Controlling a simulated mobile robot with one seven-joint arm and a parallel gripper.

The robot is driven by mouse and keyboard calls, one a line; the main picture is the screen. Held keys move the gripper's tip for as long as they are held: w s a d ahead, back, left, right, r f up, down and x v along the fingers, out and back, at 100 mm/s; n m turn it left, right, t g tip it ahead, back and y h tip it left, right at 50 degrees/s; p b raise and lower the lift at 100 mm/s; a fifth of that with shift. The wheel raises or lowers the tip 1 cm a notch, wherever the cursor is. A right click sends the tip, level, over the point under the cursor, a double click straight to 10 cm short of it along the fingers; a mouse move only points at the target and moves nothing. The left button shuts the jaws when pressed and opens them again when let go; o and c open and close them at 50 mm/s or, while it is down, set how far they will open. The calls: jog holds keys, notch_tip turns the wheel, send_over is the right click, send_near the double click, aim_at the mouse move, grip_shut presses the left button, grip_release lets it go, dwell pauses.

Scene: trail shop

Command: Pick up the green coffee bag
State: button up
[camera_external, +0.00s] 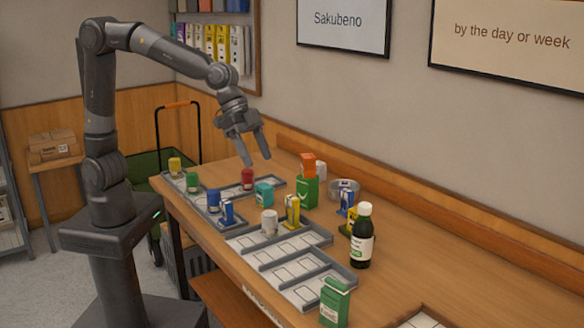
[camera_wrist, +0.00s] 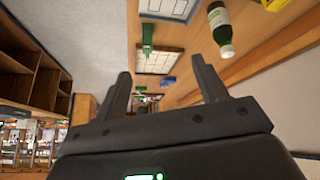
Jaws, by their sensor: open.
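Two green packages stand on the wooden table, and I cannot tell for sure which is the coffee bag. One green package (camera_external: 308,192) with a white mark stands mid-table, with an orange item on or just behind its top. Another green package (camera_external: 334,303) with a pale label stands at the front by the grey divided tray (camera_external: 291,274). A green package (camera_wrist: 147,38) also shows in the wrist view, beyond the fingers. My gripper (camera_external: 257,160) is open and empty, above the far part of the table, left of both packages. Its fingers (camera_wrist: 160,84) show apart in the wrist view.
A dark bottle (camera_external: 361,237) with a white cap stands between the two green packages. A metal bowl (camera_external: 344,187), a yellow box (camera_external: 292,212) and several small coloured containers crowd the table.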

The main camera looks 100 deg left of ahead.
jog(key=w+d+f+m, duration=0.1)
jog(key=w+d+f, duration=0.55)
jog(key=w, duration=0.35)
jog(key=m, duration=0.2)
send_near(333, 288)
jog(key=shift+h, duration=0.3)
jog(key=x, duration=0.6)
jog(key=shift+a+f, duration=0.3)
jog(key=shift+f, duration=0.05)
jog(key=x, duration=0.2)
jog(key=a+x, duration=0.1)
jog(key=x, duration=0.1)
jog(key=shift+d+f, duration=0.1)
jog(key=shift+f, duration=0.15)
jog(key=shift+w+d+f, duration=0.15)
jog(key=shift+w+f, duration=0.15)
jog(key=shift+f, duration=0.2)
jog(key=c, duration=1.2)
